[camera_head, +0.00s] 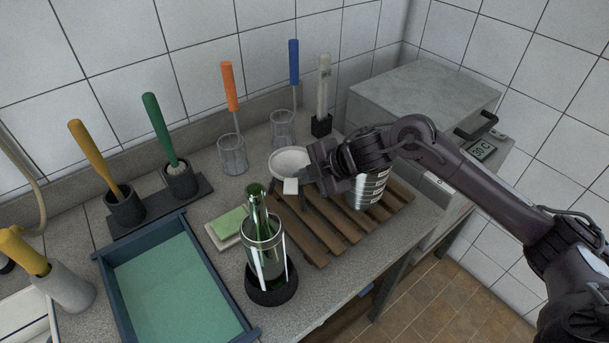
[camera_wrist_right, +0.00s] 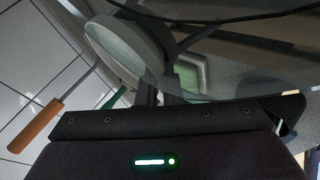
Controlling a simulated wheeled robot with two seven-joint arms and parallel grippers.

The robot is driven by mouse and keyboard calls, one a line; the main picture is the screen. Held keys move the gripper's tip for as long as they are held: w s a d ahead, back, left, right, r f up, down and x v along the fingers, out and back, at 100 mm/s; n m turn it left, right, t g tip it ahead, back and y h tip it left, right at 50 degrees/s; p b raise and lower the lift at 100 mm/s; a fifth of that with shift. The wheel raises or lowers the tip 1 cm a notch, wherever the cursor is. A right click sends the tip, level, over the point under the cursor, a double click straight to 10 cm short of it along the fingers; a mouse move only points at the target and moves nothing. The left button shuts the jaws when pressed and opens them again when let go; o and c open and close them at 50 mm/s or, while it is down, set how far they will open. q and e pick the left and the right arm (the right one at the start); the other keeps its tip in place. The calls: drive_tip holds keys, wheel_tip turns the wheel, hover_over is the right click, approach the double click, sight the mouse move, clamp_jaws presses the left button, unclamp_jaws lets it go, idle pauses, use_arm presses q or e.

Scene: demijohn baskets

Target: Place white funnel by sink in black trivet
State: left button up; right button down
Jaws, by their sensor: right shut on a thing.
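The white funnel (camera_head: 290,160) is a shallow round bowl, raised near the wall side of the wooden slatted rack. My right gripper (camera_head: 291,186) is shut on it at its near side; a small white square piece shows between the fingers. In the right wrist view, the funnel's pale round rim (camera_wrist_right: 116,50) fills the upper left, tilted in that picture. Its spout is hidden. A round black base (camera_head: 272,291) stands under a green bottle (camera_head: 262,235) in a metal frame; I cannot tell if this is the trivet. My left gripper is out of view.
A blue-rimmed basin (camera_head: 245,327) with green liquid lies at the left. A green sponge (camera_head: 229,222) lies between basin and wooden rack (camera_head: 318,240). A ribbed metal can (camera_head: 368,190) stands below my right wrist.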

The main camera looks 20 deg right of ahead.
drive_tip(key=shift+f, duration=0.1)
drive_tip(key=c, duration=1.6)
unclamp_jaws()
drive_tip(key=shift+o, duration=0.4)
drive_tip(key=shift+s+f, duration=0.2)
drive_tip(key=shift+f, duration=0.1)
drive_tip(key=shift+s, duration=0.1)
drive_tip(key=b+v, duration=0.1)
drive_tip(key=v, duration=0.7)
drive_tip(key=shift+w+r+b, duration=0.3)
drive_tip(key=shift+w+r, duration=0.1)
drive_tip(key=shift+r, duration=0.05)
